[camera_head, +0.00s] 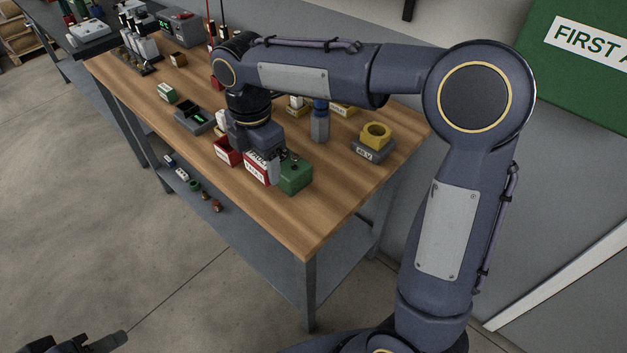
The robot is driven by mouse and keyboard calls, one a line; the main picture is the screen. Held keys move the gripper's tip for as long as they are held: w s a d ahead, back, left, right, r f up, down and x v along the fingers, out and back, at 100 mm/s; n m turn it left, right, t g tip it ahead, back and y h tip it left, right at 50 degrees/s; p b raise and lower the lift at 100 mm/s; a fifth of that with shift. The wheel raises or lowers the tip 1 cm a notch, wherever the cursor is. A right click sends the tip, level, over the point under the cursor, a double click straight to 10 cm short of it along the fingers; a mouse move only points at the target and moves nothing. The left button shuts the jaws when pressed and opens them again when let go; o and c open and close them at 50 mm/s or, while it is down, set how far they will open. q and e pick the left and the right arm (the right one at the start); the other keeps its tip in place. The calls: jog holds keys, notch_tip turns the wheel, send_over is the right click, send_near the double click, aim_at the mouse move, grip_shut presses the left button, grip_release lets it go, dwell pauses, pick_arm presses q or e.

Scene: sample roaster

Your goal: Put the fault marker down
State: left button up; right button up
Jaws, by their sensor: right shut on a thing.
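My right gripper (264,146) reaches down over the wooden bench and is shut on the fault marker (258,155), whose white lettered face shows just under the jaws. The marker is right at or just above a red box with a white label (256,174); I cannot tell whether they touch. The gripper hides much of the marker. A dark part of my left gripper (88,345) shows at the bottom left edge, away from the bench; its jaws are not clear.
A green box (295,176) stands close on the right of the red box, and another red box (227,151) on the left. A grey block with a yellow ring (375,136) stands farther right. The bench top's front right (310,225) is bare.

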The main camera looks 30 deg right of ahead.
jog(key=shift+w+r+n, duration=0.2)
jog(key=shift+n, duration=0.1)
jog(key=s+d+f, duration=0.3)
jog(key=d+f, duration=0.1)
jog(key=d, duration=0.5)
send_near(327, 205)
jog(key=shift+w+a+f+p, duration=0.15)
jog(key=shift+a+f+p, duration=0.15)
jog(key=shift+a+f, duration=0.3)
jog(key=shift+d+f, duration=0.35)
jog(key=shift+f, duration=0.1)
jog(key=shift+s+d+f, duration=0.1)
jog(key=shift+d+f, duration=0.05)
jog(key=shift+f, duration=0.8)
jog(key=shift+s+d+f, duration=0.1)
jog(key=shift+f, duration=0.8)
jog(key=shift+f, duration=0.2)
jog(key=o, duration=1)
